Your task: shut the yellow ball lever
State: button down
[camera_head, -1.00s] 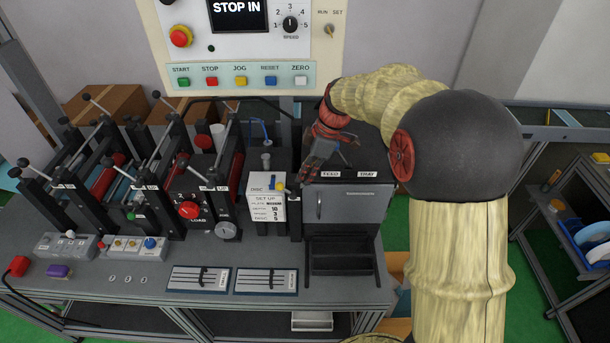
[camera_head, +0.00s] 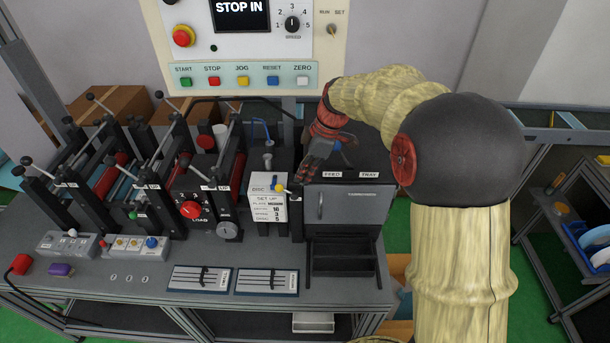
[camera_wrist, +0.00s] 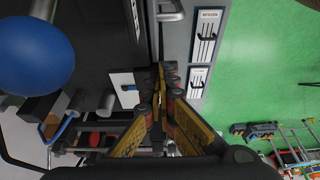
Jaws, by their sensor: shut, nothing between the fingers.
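The yellow ball lever (camera_head: 279,188) is small and sits on the upper front of the white set-up block (camera_head: 266,203), with a small blue piece beside it. My gripper (camera_head: 302,182) points down and left, just right of the yellow ball. In the head view I cannot tell whether it touches the lever. In the wrist view my gripper (camera_wrist: 160,78) has its fingertips together, beside the white block (camera_wrist: 122,84). The yellow ball is not clearly visible there and may be hidden by the fingers.
The dark grey feed tray cabinet (camera_head: 345,204) stands right of the block. Roller frames with levers and a red load knob (camera_head: 190,209) stand left. A large blue ball (camera_wrist: 35,52) is close to the wrist camera. Flat slider panels (camera_head: 267,282) lie in front.

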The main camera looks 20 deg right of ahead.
jog(key=v, duration=0.8)
jog(key=shift+f, duration=0.1)
